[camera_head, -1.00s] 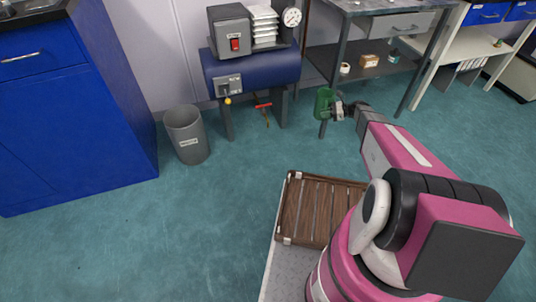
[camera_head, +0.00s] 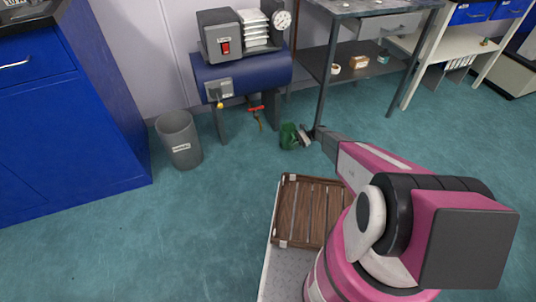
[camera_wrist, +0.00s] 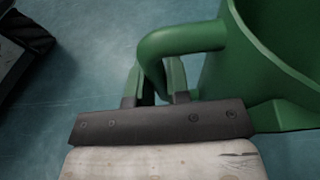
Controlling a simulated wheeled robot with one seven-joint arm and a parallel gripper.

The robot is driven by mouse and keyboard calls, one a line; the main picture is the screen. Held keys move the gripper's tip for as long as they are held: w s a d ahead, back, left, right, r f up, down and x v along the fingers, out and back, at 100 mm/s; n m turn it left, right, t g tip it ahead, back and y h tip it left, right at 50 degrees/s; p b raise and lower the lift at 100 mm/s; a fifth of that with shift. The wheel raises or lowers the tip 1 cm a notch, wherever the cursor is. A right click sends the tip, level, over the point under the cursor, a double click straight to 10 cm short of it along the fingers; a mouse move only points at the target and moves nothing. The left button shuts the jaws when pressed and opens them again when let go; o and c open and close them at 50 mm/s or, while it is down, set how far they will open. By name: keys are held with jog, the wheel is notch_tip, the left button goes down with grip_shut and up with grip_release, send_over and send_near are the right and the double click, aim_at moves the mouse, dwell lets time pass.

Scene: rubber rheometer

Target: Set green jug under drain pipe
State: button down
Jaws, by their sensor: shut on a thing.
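The green jug (camera_head: 288,136) is held in my gripper (camera_head: 304,136), low and just right of the blue compressor tank. In the wrist view the jug (camera_wrist: 275,65) fills the upper right, and my gripper (camera_wrist: 160,98) is shut on its handle. The drain pipe (camera_head: 256,118) with a red-handled valve hangs under the blue tank (camera_head: 245,73), a short way left of the jug. I cannot tell whether the jug touches the floor.
A grey waste bin (camera_head: 179,140) stands left of the tank. A steel workbench (camera_head: 372,62) is at the right, its leg close behind my gripper. A wooden slatted crate (camera_head: 308,212) lies in front. Teal floor is clear at the left and centre.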

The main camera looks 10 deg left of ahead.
jog(key=r+x, duration=0.1)
jog(key=x, duration=1.7)
jog(key=shift+s+a+r, duration=0.2)
jog(key=shift+a+r, duration=0.05)
jog(key=shift+r, duration=0.1)
jog(key=shift+f, duration=0.15)
jog(key=c, duration=1.1)
grip_release()
jog(key=shift+f, duration=0.1)
